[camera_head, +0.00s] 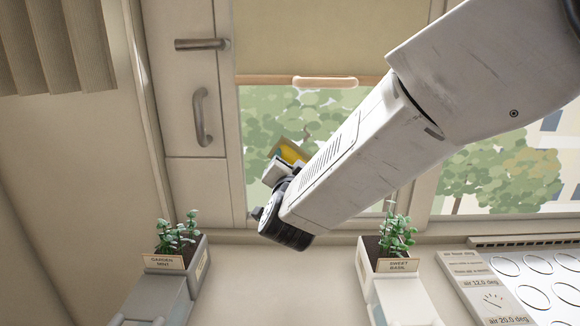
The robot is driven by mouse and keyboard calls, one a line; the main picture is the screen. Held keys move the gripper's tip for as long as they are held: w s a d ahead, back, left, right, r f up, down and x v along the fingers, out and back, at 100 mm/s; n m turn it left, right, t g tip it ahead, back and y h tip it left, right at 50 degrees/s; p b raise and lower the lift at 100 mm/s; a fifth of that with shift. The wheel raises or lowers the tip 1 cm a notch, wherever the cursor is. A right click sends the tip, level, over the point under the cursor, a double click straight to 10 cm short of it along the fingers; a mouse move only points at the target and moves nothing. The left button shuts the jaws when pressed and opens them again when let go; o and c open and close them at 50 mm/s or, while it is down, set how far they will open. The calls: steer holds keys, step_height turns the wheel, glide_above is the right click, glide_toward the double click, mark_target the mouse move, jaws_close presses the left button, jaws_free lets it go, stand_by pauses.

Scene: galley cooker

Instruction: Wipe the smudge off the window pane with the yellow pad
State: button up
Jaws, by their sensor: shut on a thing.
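The yellow pad (291,153) is in my gripper (281,163), in front of the left window pane (262,115). My gripper is shut on the pad, and the arm reaches in from the upper right. A tan edge shows around the yellow; I cannot tell whether it belongs to the pad. I cannot tell whether the pad touches the glass. No smudge can be made out clearly; my arm hides the right and lower parts of this pane.
A blind with a wooden bottom rail (325,82) covers the pane's upper part. Potted plants labelled garden mint (176,237) and sweet basil (395,236) stand below. A cabinet with a handle (201,117) is at left. A panel with round outlines (535,290) is at lower right.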

steer(key=shift+d, duration=0.75)
steer(key=shift+a, duration=1.2)
steer(key=shift+d, duration=1.2)
steer(key=shift+a, duration=0.6)
steer(key=shift+w, duration=0.1)
steer(key=s, duration=0.7)
steer(key=shift+a, duration=0.1)
